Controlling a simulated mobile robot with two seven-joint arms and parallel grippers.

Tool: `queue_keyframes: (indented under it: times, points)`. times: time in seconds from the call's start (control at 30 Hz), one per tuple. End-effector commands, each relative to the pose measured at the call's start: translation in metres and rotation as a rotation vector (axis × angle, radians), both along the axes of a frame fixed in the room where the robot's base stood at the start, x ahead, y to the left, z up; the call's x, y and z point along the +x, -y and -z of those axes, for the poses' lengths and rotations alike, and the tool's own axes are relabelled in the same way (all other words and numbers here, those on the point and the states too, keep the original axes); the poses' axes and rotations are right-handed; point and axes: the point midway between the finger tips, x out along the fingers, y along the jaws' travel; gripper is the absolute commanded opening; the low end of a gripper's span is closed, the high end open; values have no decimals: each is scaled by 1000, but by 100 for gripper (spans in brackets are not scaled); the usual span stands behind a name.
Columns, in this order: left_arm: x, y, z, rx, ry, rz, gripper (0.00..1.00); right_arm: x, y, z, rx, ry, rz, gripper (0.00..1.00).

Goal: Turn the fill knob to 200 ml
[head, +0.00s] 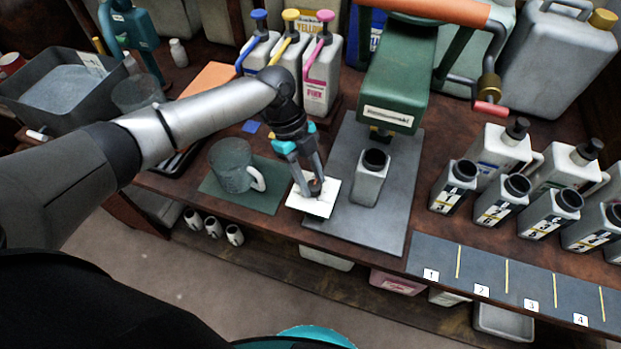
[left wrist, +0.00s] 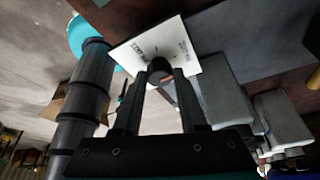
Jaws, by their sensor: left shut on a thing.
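The fill knob (head: 314,186) is a small dark knob on a white dial card (head: 318,208) near the bench's front edge. My left gripper (head: 308,186) reaches down over the card and is shut on the knob. In the left wrist view the knob (left wrist: 159,70) sits between the two fingertips (left wrist: 164,82), with the white card (left wrist: 190,62) behind it. My right gripper is not in view.
A grey-green mug (head: 232,166) stands on a green mat left of the card. A grey bottle (head: 370,178) stands under the green filling machine (head: 395,85) to the right. Three pump bottles (head: 318,85) stand behind. Several labelled bottles (head: 500,200) stand at right.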

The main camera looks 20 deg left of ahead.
Motion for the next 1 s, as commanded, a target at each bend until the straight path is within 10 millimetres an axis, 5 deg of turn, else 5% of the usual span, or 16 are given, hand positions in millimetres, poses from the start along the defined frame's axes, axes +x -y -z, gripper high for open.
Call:
queue_keyframes:
  times: [0.57,0.6,0.83,1.0]
  points:
    - [-1,0,1,2,-2,31,0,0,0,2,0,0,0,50]
    - [-1,0,1,2,-2,30,46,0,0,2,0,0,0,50]
    - [0,0,1,2,-1,30,72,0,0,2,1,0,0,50]
    - [0,0,0,1,0,30,72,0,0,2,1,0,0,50]
